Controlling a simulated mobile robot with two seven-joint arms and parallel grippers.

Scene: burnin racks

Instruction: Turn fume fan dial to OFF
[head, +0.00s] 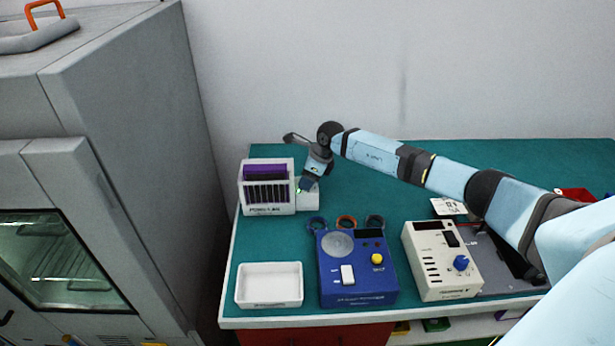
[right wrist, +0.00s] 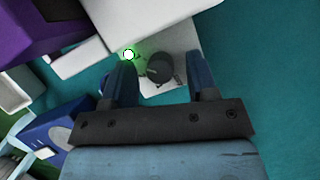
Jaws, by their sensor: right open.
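The fume fan dial (right wrist: 159,69) is a dark round knob on a small white box (right wrist: 182,35), with a green light glowing beside it in the right wrist view. The same white box (head: 310,200) stands at the right side of the white and purple fan unit (head: 268,209) in the head view, where my gripper hides the dial. My right gripper (head: 309,184) is over this box. In the right wrist view its open fingers (right wrist: 161,62) stand on either side of the dial, with gaps showing. The dial's pointer setting is too small to tell. My left gripper is not in view.
A white tray (head: 269,302), a blue device (head: 340,292) and a beige device (head: 425,262) with a blue knob stand along the front of the green bench top (head: 290,229). Several rings lie behind the blue device. A large grey cabinet (head: 130,130) stands at left.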

